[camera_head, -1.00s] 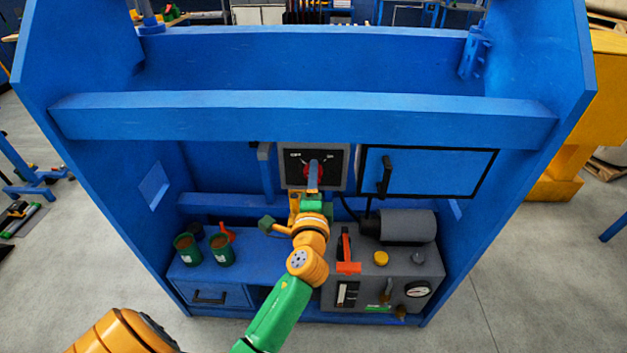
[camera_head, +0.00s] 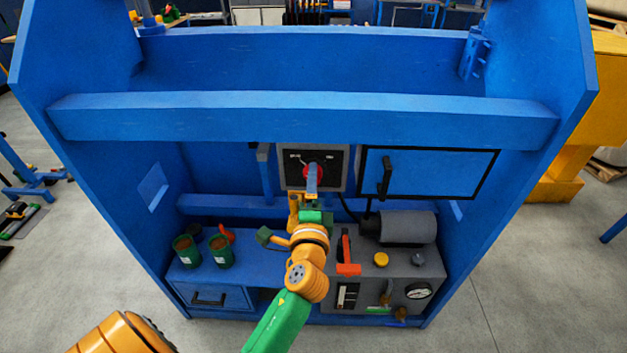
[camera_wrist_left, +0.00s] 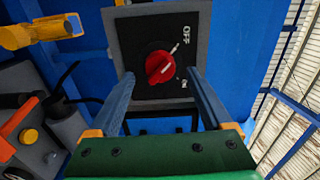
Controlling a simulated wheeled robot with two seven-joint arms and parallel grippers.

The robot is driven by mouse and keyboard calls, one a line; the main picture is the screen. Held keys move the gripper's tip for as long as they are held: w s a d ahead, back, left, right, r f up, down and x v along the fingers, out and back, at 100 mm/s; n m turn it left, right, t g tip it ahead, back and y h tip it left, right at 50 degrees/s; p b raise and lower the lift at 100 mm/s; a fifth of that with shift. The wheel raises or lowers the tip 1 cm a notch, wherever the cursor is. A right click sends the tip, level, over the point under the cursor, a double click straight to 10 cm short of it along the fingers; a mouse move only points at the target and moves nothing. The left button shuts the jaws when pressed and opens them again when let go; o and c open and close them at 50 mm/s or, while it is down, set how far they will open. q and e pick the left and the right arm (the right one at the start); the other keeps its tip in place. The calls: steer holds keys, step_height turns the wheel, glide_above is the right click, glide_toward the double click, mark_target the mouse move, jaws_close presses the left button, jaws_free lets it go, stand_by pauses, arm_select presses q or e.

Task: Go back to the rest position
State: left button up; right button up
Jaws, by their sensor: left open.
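The red rotary knob (camera_head: 308,171) sits on a dark switch plate (camera_head: 332,157) on the blue panel. In the left wrist view, the red knob (camera_wrist_left: 159,67) shows between my fingers, with its white mark toward OFF. My left gripper (camera_head: 312,166) is in front of the switch in the head view and covers part of the knob. My right gripper does not show.
A grey machine with a gauge (camera_head: 419,290) and orange lever (camera_head: 347,262) stands right of my arm. Two green cans (camera_head: 221,251) stand on the blue shelf (camera_head: 262,268) at left. A black-framed door (camera_head: 440,172) is right of the switch. A blue beam (camera_head: 300,117) crosses above.

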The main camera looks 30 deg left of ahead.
arm_select(q)
steer(key=v, duration=0.4)
steer(key=shift+s+d+b, duration=0.2)
steer(key=shift+s+b, duration=0.1)
steer(key=shift+b, duration=0.1)
